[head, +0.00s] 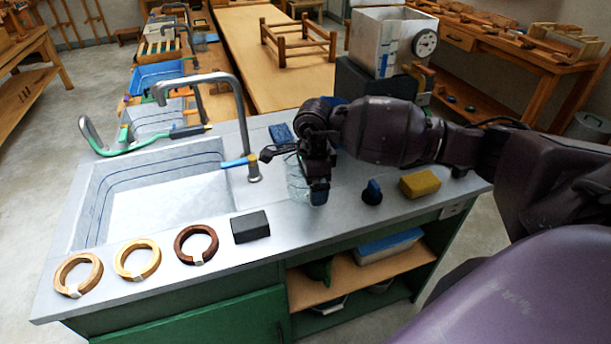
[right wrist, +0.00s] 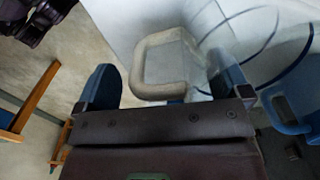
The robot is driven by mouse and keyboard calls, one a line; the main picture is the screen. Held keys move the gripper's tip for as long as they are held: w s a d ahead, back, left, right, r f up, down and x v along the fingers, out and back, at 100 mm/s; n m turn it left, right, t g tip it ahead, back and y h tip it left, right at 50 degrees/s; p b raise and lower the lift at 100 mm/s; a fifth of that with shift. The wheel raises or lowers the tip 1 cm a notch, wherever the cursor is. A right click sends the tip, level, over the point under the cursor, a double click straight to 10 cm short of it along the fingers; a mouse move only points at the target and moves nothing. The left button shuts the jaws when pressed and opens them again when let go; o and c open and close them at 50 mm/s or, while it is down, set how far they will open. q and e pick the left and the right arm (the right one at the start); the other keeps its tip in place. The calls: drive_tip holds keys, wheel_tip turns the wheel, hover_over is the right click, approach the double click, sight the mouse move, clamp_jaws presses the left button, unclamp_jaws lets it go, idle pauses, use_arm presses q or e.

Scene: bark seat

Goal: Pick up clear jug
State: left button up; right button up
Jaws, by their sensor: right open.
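The clear jug (head: 297,186) stands on the grey counter right of the sink in the head view, partly hidden behind my right gripper (head: 318,190). In the right wrist view, the jug's pale, rounded handle (right wrist: 146,72) lies between the two blue fingers of my right gripper (right wrist: 166,75). The fingers are apart, with gaps visible on the handle's left side. Whether the right finger touches the jug cannot be told. The clear body is hard to make out. My left gripper is not in view.
A faucet (head: 248,130) and sink (head: 150,195) are left of the jug. A black block (head: 250,227) and several rings lie along the front edge. A dark round object with a blue top (head: 372,192) and a yellow sponge (head: 420,183) sit to the right.

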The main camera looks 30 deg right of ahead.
drive_tip(key=shift+f, duration=0.15)
drive_tip(key=shift+c, duration=0.3)
drive_tip(key=c, duration=1)
